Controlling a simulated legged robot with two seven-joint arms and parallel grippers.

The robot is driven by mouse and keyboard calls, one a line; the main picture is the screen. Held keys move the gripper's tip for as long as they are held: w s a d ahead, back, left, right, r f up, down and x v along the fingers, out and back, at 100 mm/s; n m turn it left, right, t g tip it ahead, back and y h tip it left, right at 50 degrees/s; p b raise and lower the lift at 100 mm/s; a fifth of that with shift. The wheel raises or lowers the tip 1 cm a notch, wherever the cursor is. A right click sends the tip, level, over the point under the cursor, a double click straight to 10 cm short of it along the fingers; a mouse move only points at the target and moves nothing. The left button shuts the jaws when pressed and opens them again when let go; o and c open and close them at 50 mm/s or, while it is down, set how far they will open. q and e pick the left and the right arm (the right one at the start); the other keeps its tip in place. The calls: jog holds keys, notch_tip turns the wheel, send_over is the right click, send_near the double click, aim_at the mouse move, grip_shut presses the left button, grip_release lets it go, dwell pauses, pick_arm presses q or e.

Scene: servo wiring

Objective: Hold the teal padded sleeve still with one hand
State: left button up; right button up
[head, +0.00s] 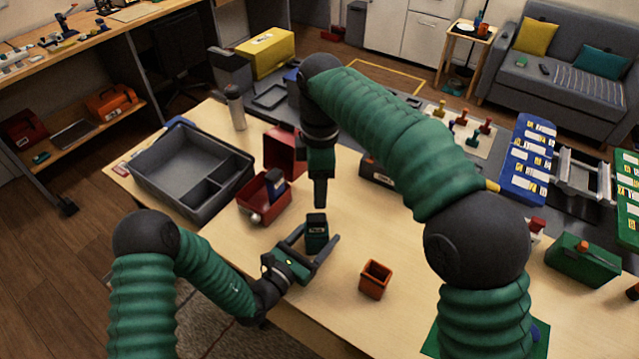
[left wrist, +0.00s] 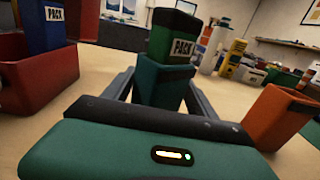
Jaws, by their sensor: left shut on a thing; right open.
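The teal padded sleeve (head: 316,246) stands upright on the table between the fingers of my left gripper (head: 320,240). My left gripper is shut on it; the sleeve also shows in the left wrist view (left wrist: 162,88). A dark green pack (left wrist: 172,38) with a PACK label sits upright in the sleeve, its upper part sticking out. How deep it goes is hidden. My right gripper (head: 320,202) points down just above the pack, apart from it. It looks narrow from this side and is empty.
A red bin (head: 258,208) with a blue pack (head: 275,182) stands to the left behind the sleeve. An orange bin (head: 375,279) stands to the right. A large grey divided tray (head: 185,165) is at the back left. Bare tabletop lies around the orange bin.

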aim_at(319, 217)
notch_tip(319, 217, down, 12)
jog(key=shift+r, duration=0.1)
dwell(0.4)
jog(key=shift+w, duration=0.1)
grip_shut()
dwell(0.5)
